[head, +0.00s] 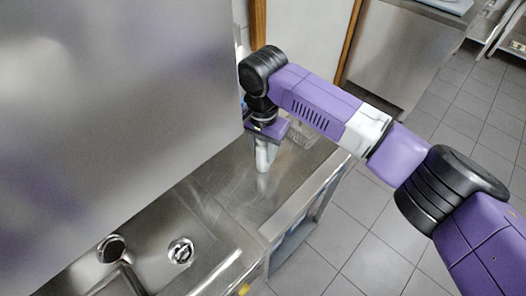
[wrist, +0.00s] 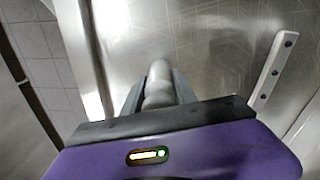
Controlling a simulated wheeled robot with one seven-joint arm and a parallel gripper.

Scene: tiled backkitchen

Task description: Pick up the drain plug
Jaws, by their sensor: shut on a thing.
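The drain plug appears to be the pale, smooth upright tube (head: 262,160) below my gripper (head: 265,142) in the head view, over the steel counter. In the wrist view the tube (wrist: 158,80) lies between the two grey fingers of my gripper (wrist: 158,92), which are shut on it. Its upper part is hidden by the fingers and the purple gripper body. I cannot tell whether its lower end touches the counter.
A steel sink with a round drain (head: 180,251) and a tap (head: 111,248) is at lower left. A large steel panel (head: 110,110) fills the upper left, close to my gripper. The counter (head: 240,195) is bare between gripper and sink. Tiled floor (head: 360,235) lies right.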

